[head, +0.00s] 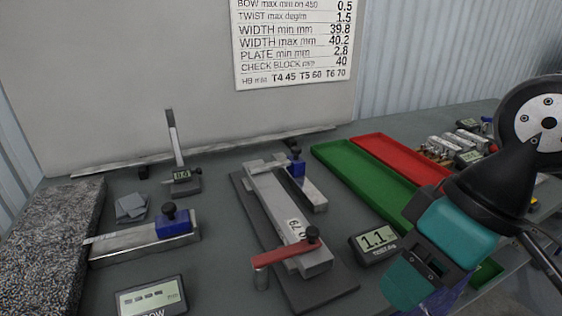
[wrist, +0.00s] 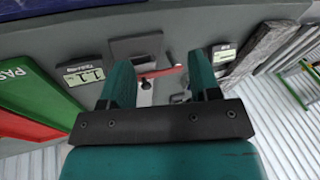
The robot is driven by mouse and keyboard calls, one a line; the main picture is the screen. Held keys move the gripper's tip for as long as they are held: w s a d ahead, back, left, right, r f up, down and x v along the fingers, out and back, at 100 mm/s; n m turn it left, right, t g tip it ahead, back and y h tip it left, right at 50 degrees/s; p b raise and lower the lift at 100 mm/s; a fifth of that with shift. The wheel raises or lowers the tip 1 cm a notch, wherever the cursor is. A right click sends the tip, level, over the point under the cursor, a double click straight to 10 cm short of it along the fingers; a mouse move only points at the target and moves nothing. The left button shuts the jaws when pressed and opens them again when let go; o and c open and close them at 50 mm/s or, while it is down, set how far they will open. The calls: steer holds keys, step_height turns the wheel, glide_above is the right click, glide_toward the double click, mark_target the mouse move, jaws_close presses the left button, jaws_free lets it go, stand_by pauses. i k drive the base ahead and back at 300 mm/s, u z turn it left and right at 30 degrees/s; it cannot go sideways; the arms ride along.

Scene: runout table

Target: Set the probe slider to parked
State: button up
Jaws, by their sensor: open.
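Two blue sliders with black knobs show in the head view; I cannot tell which is the probe slider. One blue slider (head: 174,223) sits on a silver rail (head: 128,243) at the left, near the rail's right end. The other blue slider (head: 296,170) sits on a short rail (head: 315,195) behind the central fixture, near its far end. No parked label is readable. My gripper (head: 412,280) has teal fingers and is at the lower right, away from both sliders. In the wrist view my gripper (wrist: 161,75) is open, with nothing between its fingers.
The central fixture (head: 340,285) holds a grey bar under a red clamp handle (head: 287,252). A display (head: 375,243) reads 1.1. Green (head: 365,175) and red (head: 392,155) trays lie right. A granite block (head: 55,235) and BOW display (head: 150,298) are left.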

mark_target(295, 165)
steer(key=k, duration=1.2)
steer(key=u, duration=0.6)
steer(key=i, duration=1.6)
steer(key=z, duration=0.65)
